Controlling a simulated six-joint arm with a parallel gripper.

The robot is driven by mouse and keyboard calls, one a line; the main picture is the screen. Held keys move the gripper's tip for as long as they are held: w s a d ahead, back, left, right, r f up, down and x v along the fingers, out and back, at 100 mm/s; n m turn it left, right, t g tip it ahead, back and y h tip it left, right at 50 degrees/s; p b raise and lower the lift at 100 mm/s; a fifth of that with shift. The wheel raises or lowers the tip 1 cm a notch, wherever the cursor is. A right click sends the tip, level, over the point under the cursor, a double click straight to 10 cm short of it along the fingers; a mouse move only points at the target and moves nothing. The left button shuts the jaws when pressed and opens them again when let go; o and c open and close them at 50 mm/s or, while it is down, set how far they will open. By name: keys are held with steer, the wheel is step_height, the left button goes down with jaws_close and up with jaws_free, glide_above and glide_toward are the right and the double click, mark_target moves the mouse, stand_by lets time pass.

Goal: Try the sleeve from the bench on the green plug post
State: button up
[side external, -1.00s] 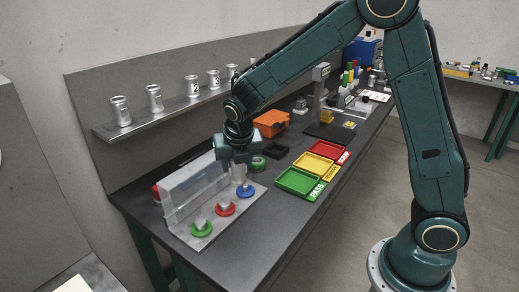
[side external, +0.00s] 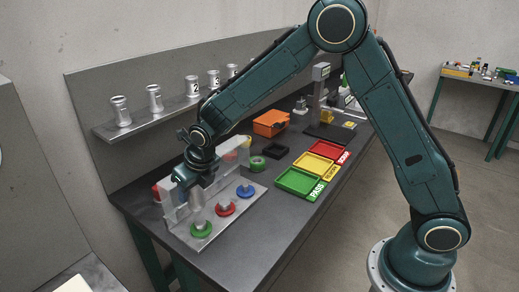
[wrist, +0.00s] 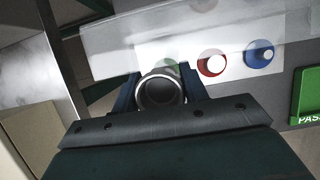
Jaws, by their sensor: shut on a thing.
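My gripper (side external: 188,184) is shut on a grey metal sleeve (side external: 196,198), held above the left end of the pale base plate. In the wrist view the sleeve (wrist: 160,92) sits between the two fingers, its round open end facing the camera. The green plug post (side external: 201,229) stands at the plate's near left, below the sleeve, with a visible gap between them. In the wrist view the green post (wrist: 170,66) shows only partly, pale and blurred, just beyond the sleeve. The red post (side external: 225,208) and blue post (side external: 246,190) stand to its right.
A clear upright panel (side external: 174,213) stands along the back of the plate, close to my gripper. Several sleeves stand on the wall shelf (side external: 138,127). Green (side external: 297,182), yellow and red trays lie right of the plate, with bare bench between.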

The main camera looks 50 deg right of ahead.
steer(key=shift+f, duration=0.1)
glide_above(198, 221)
steer(key=shift+d+f, duration=0.1)
steer(key=shift+f, duration=2.15)
steer(key=o, duration=0.4)
steer(key=shift+c, duration=0.8)
steer(key=shift+f, duration=1.7)
stand_by(0.5)
steer(key=shift+w+r, duration=0.1)
steer(key=shift+r, duration=0.7)
stand_by(0.6)
